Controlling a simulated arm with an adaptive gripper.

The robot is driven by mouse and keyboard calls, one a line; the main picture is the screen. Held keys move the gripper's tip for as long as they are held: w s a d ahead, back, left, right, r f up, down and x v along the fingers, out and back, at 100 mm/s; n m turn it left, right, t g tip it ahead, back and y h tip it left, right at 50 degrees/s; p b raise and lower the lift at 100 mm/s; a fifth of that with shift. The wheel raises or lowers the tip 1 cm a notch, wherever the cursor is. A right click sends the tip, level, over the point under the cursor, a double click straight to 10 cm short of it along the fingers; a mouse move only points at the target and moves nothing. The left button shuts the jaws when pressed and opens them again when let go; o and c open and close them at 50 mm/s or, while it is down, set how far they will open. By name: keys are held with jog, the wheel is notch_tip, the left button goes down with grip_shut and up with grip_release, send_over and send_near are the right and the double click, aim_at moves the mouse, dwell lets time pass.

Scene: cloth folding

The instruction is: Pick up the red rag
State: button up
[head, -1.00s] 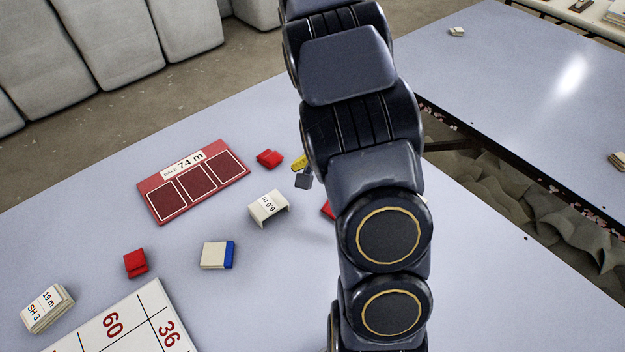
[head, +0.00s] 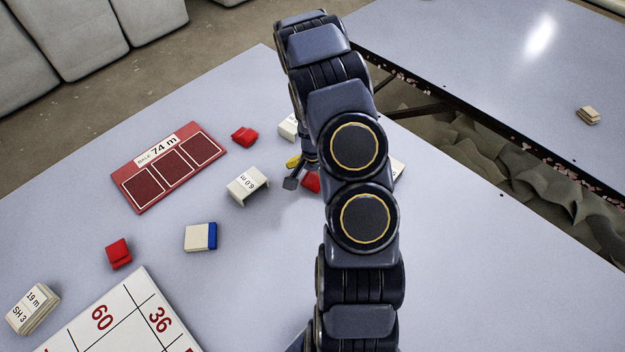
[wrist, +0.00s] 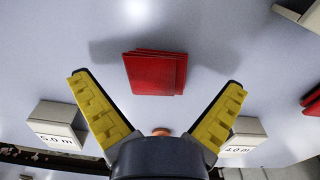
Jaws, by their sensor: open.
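A folded red rag (wrist: 155,73) lies flat in the upper middle of the wrist view, as a small stack of layers. My gripper (wrist: 158,82) is open and empty, with its yellow-padded fingers spread to either side below the rag in the picture. A gap shows between each finger and the rag. In the head view my gripper (head: 293,170) is mostly behind my arm, and part of a red rag (head: 312,183) shows beside it. Two more red rags lie on the table, one near the red board (head: 245,137) and one at lower left (head: 119,253).
The red board (head: 133,192), a cream-and-blue folded cloth (head: 196,237) and a numbered board (head: 90,345) lie left. The table edge is beyond my arm.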

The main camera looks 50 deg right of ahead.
jog(key=shift+f, duration=0.1)
jog(key=c, duration=0.8)
jog(key=shift+r, duration=0.2)
